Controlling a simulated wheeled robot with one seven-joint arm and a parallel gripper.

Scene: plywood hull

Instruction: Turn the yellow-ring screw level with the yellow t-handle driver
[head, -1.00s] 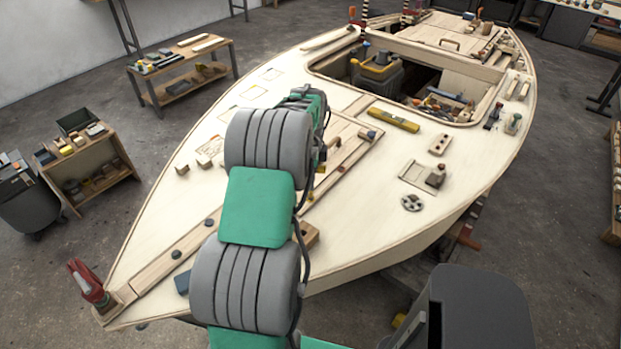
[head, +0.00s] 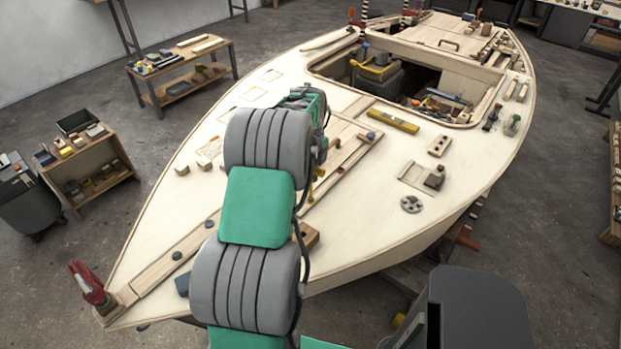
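My arm reaches up the middle of the view over the pale plywood deck (head: 380,185). Its far end, with my gripper (head: 320,158), is mostly behind my own grey and green links, and I cannot see the fingers clearly. A small yellow piece (head: 318,173) shows just below it, at the right edge of my arm. It may be the yellow t-handle driver, but it is too small and covered to be sure, and I cannot tell whether it is held. I cannot make out the yellow-ring screw.
A yellow bar (head: 393,121) lies near the open cockpit. A grey round fitting (head: 411,204) and a wooden block with holes (head: 438,146) sit on the right of the deck. A red fitting (head: 90,284) stands at the bow. Deck between the cockpit and the right edge is partly clear.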

